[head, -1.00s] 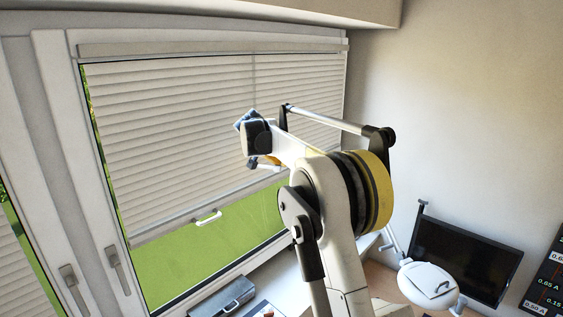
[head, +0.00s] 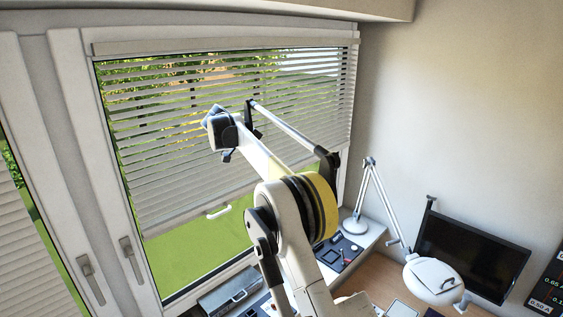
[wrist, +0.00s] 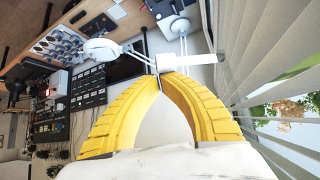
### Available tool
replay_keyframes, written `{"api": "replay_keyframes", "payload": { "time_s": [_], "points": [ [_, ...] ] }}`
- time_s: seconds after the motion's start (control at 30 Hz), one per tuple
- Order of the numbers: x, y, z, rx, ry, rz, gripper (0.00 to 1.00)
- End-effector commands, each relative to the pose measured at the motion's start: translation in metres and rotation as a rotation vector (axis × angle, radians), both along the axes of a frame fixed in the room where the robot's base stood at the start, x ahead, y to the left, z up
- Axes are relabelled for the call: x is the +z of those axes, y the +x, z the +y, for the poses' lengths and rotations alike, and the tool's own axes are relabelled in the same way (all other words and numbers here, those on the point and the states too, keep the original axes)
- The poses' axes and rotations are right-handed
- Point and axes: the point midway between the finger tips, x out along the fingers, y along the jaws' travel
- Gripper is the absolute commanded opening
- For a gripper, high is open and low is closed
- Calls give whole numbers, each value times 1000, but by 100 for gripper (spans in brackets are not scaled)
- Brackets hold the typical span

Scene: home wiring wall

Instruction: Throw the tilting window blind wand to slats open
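The window blind (head: 180,150) hangs in the window, its slats tilted with gaps that show the garden. Its slats also run down the right of the wrist view (wrist: 250,50). A pale bar (wrist: 190,62), which looks like the wand, lies at my fingertips and reaches right toward the slats. My gripper (wrist: 162,76) has its yellow fingers drawn together at the tips, against or just behind the bar. I cannot tell whether the bar is between them. In the head view my arm hides the fingertips and the wand.
A white desk lamp (head: 374,195) and a dark monitor (head: 470,255) stand to the right. A grey case (head: 228,294) lies below the window. Window handles (head: 88,276) are at the left. The wall beyond the blind is bare.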

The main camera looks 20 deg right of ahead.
Motion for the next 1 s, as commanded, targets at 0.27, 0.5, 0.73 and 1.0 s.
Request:
{"api": "replay_keyframes", "payload": {
  "time_s": [0.27, 0.5, 0.73, 1.0],
  "points": [
    [-1, 1, 11, 2, 1, 1, 0],
    [-1, 1, 13, 2, 1, 1, 0],
    [-1, 1, 13, 3, 1, 0, 0],
    [0, 2, 12, 3, 1, 0, 0]
  ]
}}
